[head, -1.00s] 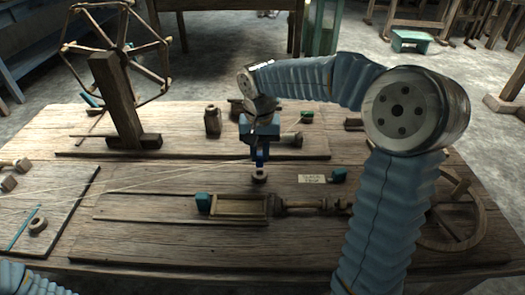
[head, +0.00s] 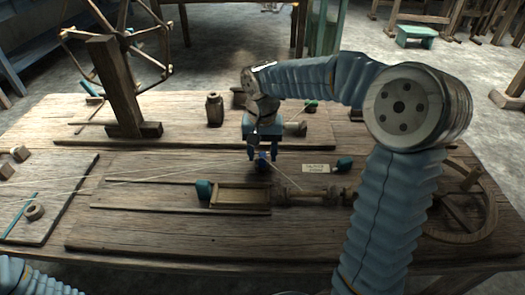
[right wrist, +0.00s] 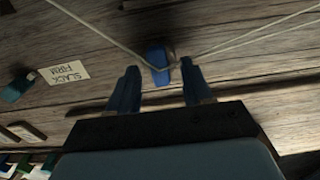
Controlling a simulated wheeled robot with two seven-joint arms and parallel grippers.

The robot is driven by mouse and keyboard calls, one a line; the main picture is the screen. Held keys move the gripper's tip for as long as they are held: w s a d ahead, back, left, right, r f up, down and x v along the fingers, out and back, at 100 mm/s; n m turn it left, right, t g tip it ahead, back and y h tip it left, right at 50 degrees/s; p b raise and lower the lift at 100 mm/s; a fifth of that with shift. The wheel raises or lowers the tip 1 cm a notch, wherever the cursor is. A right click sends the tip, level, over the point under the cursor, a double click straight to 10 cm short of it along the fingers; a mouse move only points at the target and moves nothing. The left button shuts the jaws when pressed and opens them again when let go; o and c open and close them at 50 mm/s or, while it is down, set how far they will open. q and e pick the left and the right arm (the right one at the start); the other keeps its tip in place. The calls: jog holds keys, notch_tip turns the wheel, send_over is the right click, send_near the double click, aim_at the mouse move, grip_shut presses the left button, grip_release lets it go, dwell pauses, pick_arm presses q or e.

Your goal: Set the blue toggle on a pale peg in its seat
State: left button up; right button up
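The blue toggle (head: 262,158) stands at the middle of the table, under my right gripper (head: 262,157). In the right wrist view the toggle (right wrist: 157,57) lies just beyond and between the fingertips, with clear gaps on both sides. My right gripper (right wrist: 160,78) is open and empty. A pale thread bends around the toggle in a V. The peg and its seat are mostly hidden, so I cannot tell how deep the toggle sits. My left gripper is out of view.
A slack/firm label (head: 319,168) and a teal-tipped piece (head: 343,163) lie to the right. A wooden frame with a spindle (head: 240,197) lies in front. A skein winder (head: 115,85) stands at the back left, and a spoked wheel (head: 462,203) at the right.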

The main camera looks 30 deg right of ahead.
jog(key=shift+r, duration=0.1)
notch_tip(320, 180, up, 14)
jog(key=p, duration=0.2)
jog(key=shift+f, duration=0.2)
